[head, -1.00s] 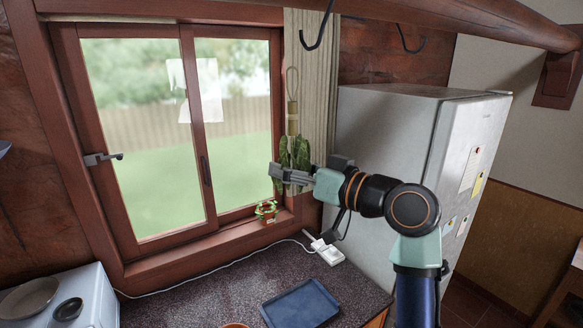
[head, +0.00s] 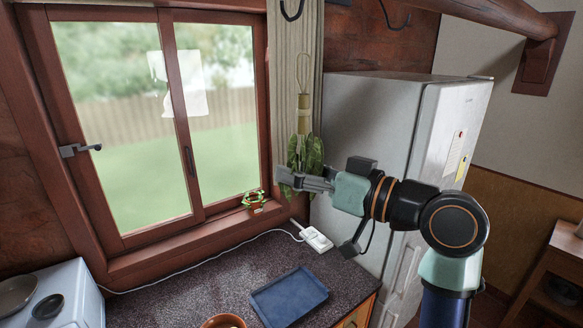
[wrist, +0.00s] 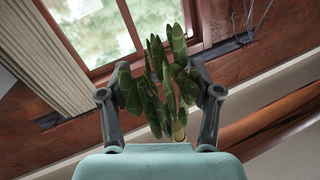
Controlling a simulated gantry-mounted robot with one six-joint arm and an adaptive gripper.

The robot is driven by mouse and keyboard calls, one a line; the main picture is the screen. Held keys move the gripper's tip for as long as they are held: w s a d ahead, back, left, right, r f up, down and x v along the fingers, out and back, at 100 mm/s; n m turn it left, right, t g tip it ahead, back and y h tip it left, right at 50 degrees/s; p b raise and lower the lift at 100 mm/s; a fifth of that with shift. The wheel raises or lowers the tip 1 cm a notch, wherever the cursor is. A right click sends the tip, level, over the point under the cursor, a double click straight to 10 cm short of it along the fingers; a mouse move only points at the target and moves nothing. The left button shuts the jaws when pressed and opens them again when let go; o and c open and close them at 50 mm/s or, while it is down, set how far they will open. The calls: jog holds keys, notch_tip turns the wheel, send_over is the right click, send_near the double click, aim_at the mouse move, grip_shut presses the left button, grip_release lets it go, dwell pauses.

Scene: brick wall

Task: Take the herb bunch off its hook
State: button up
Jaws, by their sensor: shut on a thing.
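The herb bunch (head: 314,150) is a clump of long green leaves below a pale wrapped stem (head: 303,115) with a thin cord loop on top. My gripper (head: 292,180) is shut on the bunch at its leaves and holds it upright in front of the curtain and fridge. In the wrist view the leaves (wrist: 157,88) sit between my two fingers. A dark hook (head: 292,12) hangs from the beam at the top. The cord loop lies below this hook in the head view, with a visible gap between them.
A second hook (head: 394,20) hangs to the right. The fridge (head: 372,125) stands behind my arm. A small plant (head: 254,202) sits on the windowsill. A blue tray (head: 290,297), an orange bowl (head: 223,321) and a white power strip (head: 316,239) are on the dark counter.

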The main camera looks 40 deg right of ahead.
jog(key=shift+s+a+f+b, duration=0.1)
jog(key=shift+s+f+b, duration=0.1)
jog(key=shift+s, duration=0.55)
jog(key=shift+s+a+f+b, duration=0.1)
jog(key=shift+s+f, duration=0.05)
jog(key=shift+s, duration=0.55)
jog(key=shift+s+a+f+b, duration=0.1)
jog(key=shift+s+f+b, duration=0.1)
jog(key=shift+s, duration=0.55)
